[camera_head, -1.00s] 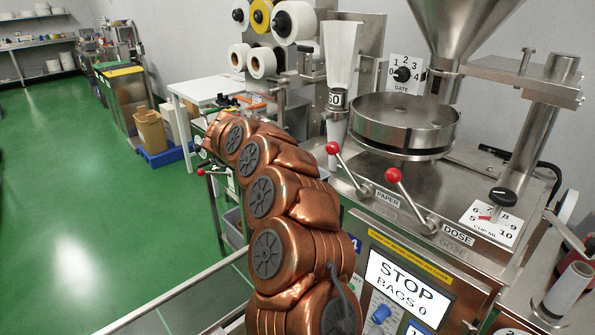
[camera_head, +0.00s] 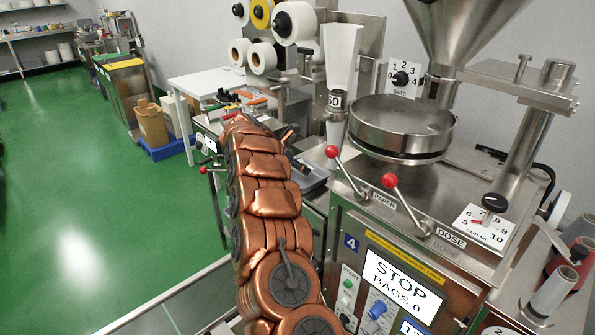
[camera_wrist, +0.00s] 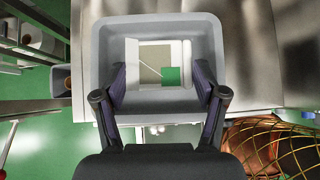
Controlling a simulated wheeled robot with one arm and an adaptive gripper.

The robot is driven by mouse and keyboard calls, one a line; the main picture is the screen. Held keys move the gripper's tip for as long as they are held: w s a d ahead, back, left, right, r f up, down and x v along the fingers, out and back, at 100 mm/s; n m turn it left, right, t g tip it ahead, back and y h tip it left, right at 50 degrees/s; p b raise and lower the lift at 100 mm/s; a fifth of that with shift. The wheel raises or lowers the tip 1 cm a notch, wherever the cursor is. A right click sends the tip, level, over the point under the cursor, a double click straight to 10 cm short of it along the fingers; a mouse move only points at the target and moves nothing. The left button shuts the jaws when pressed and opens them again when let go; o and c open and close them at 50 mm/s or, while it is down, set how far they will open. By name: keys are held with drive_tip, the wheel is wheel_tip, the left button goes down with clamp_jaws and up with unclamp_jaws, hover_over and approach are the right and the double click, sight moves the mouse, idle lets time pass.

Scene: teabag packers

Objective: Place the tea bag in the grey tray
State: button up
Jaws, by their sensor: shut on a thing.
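The tea bag (camera_wrist: 158,52) is a pale, flat bag with a tan middle, a white string and a green tag (camera_wrist: 171,75). In the wrist view my gripper (camera_wrist: 160,82) is shut on it, with one dark finger at each side. The grey tray (camera_wrist: 212,45) lies below and around the bag in that view, its rim showing on several sides. I cannot tell how far the bag is above the tray floor. In the head view my copper arm hides the gripper, and I cannot make out the tea bag there.
The steel packing machine (camera_head: 400,205) with red-knobbed levers (camera_head: 390,181) and a STOP screen (camera_head: 402,285) stands to the right of my arm. A white table (camera_head: 205,82) and a tan bin (camera_head: 151,123) on a blue base are behind. The green floor at left is clear.

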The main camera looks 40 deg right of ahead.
sight(298, 180)
drive_tip(key=shift+w+d, duration=0.2)
drive_tip(key=shift+f+p, duration=1)
drive_tip(key=shift+f, duration=0.8)
drive_tip(key=shift+f, duration=0.15)
drive_tip(key=o, duration=0.7)
